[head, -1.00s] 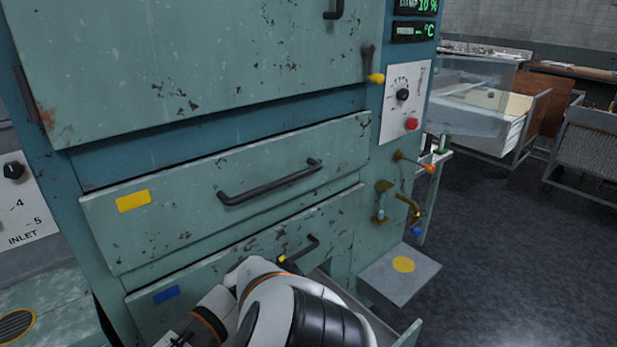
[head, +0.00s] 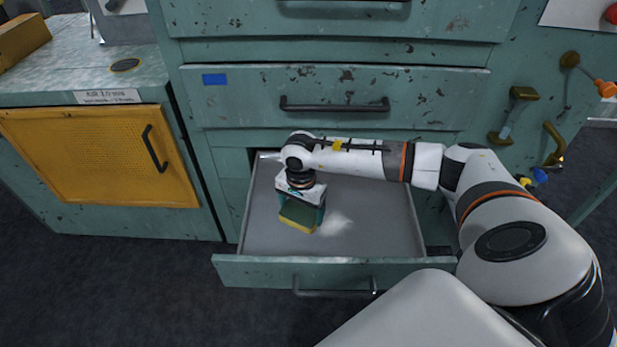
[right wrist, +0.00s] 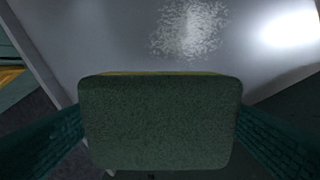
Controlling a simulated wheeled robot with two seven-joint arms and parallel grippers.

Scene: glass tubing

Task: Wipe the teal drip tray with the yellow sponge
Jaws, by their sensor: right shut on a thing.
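The teal drip tray (head: 400,268) is pulled out like a drawer below the cabinet, with a flat grey inside. A whitish speckled patch (head: 338,222) lies on its floor, and it also shows at the top of the right wrist view (right wrist: 190,30). My right gripper (head: 301,212) points down inside the tray, left of the patch, shut on the yellow sponge (head: 298,224). The sponge has a dark green pad side, which fills the middle of the right wrist view (right wrist: 160,125). I cannot tell whether the sponge touches the tray floor. My left gripper is not in view.
A closed drawer with a black handle (head: 335,104) sits just above the tray. A yellow mesh door (head: 90,155) is on the left. Brass valves (head: 513,115) stick out at the right. The tray's right half is clear.

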